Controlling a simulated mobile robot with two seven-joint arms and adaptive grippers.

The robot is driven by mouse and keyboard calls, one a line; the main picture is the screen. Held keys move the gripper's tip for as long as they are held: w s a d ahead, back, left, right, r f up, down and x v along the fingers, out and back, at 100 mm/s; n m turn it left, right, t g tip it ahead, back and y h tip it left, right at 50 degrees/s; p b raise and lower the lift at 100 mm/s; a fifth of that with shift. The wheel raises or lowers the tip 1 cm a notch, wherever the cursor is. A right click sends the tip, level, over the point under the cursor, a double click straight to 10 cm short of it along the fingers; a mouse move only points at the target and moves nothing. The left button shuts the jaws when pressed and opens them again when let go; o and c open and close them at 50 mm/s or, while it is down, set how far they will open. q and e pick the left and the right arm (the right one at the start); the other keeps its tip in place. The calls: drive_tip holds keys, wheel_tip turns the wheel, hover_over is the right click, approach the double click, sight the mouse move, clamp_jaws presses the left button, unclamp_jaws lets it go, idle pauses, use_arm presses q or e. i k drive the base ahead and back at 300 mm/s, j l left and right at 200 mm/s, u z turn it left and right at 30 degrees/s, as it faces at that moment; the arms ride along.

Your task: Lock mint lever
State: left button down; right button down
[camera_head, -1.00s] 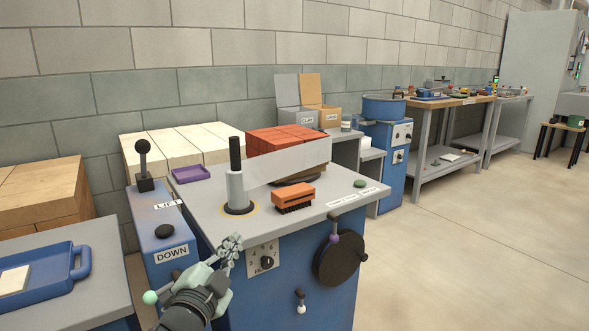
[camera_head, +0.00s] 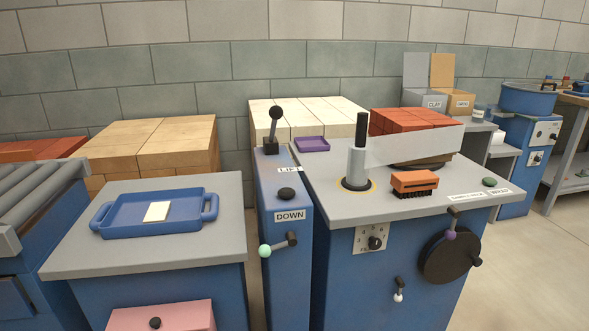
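The mint lever has a round mint-green ball (camera_head: 265,251) on a dark arm that joins a dark pivot on the front of the narrow blue lift column (camera_head: 287,268). The arm slopes slightly, with the ball at its lower left end and the pivot at upper right. It sits below the DOWN label (camera_head: 290,216). Nothing touches the lever. Neither of my grippers shows in the head view now.
Left of the column, a grey-topped cabinet (camera_head: 80,240) carries a blue tray (camera_head: 150,222), with a gap between them. A black-knobbed lever (camera_head: 274,130) rises from the column. Right stands the machine table (camera_head: 430,207) with a crank wheel (camera_head: 448,256) and white-ended lever (camera_head: 398,297).

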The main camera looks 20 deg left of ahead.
sight(264, 252)
drive_tip(key=u, duration=1)
